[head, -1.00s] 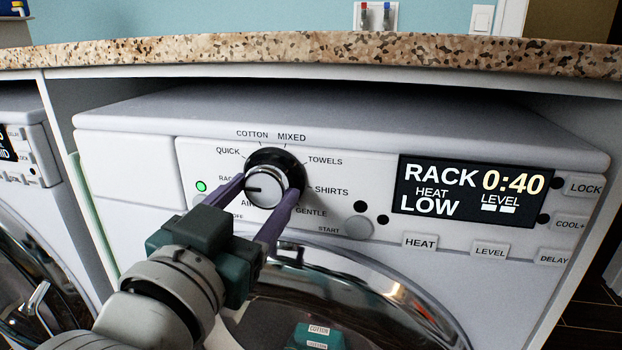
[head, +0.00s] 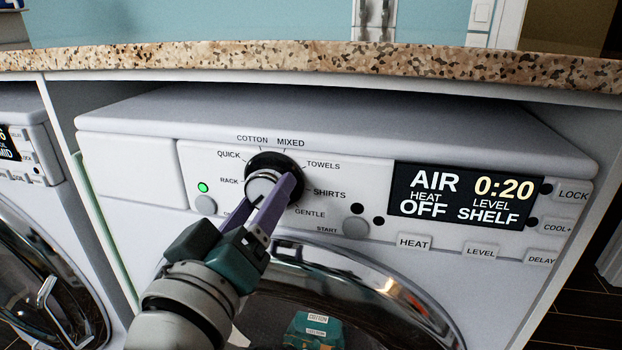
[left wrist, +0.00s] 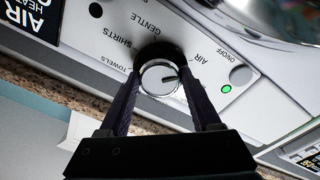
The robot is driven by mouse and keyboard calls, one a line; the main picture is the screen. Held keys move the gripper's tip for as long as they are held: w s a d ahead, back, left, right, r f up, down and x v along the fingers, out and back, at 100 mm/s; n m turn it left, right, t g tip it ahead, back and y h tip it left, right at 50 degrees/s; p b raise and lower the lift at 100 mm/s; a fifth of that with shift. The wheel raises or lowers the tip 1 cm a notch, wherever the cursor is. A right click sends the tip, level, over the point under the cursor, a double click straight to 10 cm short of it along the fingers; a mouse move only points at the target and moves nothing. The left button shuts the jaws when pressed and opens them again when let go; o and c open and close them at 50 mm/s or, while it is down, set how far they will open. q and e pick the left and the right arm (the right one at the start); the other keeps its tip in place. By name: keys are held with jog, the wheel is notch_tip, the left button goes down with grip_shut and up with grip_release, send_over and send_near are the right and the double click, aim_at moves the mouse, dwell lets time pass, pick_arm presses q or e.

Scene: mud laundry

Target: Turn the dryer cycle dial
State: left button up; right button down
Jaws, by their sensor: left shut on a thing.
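The dryer cycle dial (head: 263,187) is a silver knob on a black ring, on the left of the white dryer's panel. Labels around it run from RACK over COTTON and MIXED to GENTLE. My left gripper (head: 270,194) is shut on the dial, its purple fingers on either side, and covers its lower part in the head view. The left wrist view shows the silver dial (left wrist: 160,78) between the two fingers, its dark mark pointing towards AIR. The display (head: 462,196) reads AIR, 0:20, HEAT OFF, LEVEL SHELF. My right gripper is not in view.
A green light (head: 202,187) and a round button (head: 206,205) sit left of the dial. The START button (head: 355,227) is to its right. A speckled countertop (head: 330,62) overhangs the dryer. The round glass door (head: 345,290) is below, and another machine stands left.

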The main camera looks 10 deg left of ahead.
pick_arm(q)
jog(key=shift+n, duration=0.3)
dwell(0.4)
jog(key=o, duration=1.4)
jog(key=s, duration=0.6)
jog(key=s+p, duration=0.1)
jog(key=s, duration=0.3)
jog(key=shift+a+f, duration=0.2)
jog(key=shift+f, duration=0.05)
jog(key=shift+r, duration=0.1)
